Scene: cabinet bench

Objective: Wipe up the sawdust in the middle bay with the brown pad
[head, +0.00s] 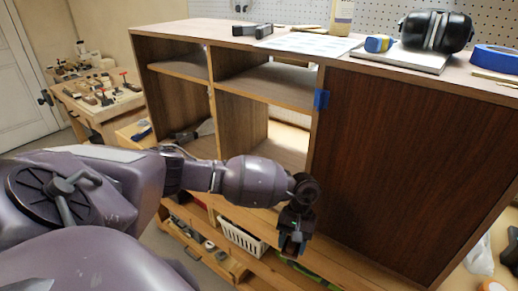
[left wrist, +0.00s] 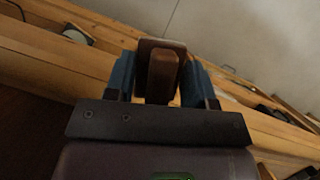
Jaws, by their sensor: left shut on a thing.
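The cabinet (head: 405,165) stands on the bench with open bays at left and centre. The middle bay (head: 240,120) has a shelf across its upper part, and my left arm covers much of its lower part. I cannot make out any sawdust in it. My left gripper (head: 293,245) points down in front of the cabinet, below and outside the middle bay's opening. In the left wrist view its blue fingers (left wrist: 160,80) are shut on the brown pad (left wrist: 164,72). The pad is hard to tell apart in the head view. My right gripper is not in view.
Blue tape (head: 321,99) sits on the upright right of the middle bay. Ear defenders (head: 436,31) and a blue tape roll (head: 495,58) lie on the cabinet top. A brush-like tool (head: 195,132) lies in the left bay. A white basket (head: 242,238) stands below.

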